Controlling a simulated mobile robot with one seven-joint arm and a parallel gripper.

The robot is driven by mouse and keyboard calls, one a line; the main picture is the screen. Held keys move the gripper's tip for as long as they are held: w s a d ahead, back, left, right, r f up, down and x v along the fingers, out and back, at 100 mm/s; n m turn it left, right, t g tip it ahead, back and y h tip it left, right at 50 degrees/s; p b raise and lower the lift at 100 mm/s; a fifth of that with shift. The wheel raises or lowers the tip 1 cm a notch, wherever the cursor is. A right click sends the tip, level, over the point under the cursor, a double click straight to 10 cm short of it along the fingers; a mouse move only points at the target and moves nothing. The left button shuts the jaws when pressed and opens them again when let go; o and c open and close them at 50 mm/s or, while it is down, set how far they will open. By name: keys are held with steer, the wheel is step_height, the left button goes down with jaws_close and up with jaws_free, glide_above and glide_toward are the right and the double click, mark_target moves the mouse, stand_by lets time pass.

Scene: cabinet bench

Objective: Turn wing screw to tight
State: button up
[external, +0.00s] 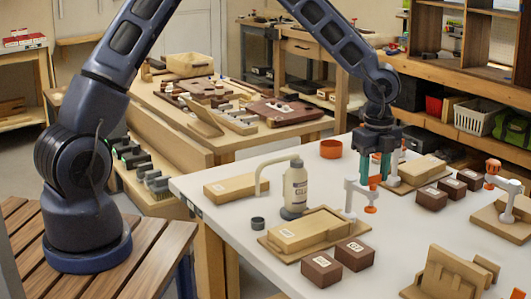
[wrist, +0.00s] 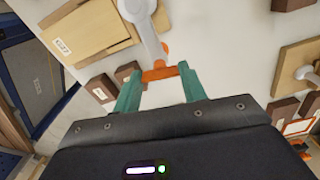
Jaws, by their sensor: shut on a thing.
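An orange wing screw (wrist: 161,73) sits at the end of a white clamp arm (wrist: 146,32) in the wrist view. My gripper (wrist: 160,76) has its two green fingers at either end of the screw's orange bar, shut on it. In the external view my gripper (external: 375,181) points down over the white table, beside the white clamp (external: 351,190). The screw's orange top (external: 374,181) shows between the fingertips and is partly hidden by them. An orange foot (external: 371,209) hangs below. The screw's tightness cannot be seen.
A wooden block on a board (external: 300,231) lies beside the clamp. Dark brown labelled boxes (external: 321,269) lie in front, with more to the right. Another clamp (external: 492,172) stands at the right.

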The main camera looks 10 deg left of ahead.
steer(key=shift+m, duration=1)
steer(key=o, duration=1)
step_height(320, 180, up, 11)
steer(key=shift+f, duration=0.1)
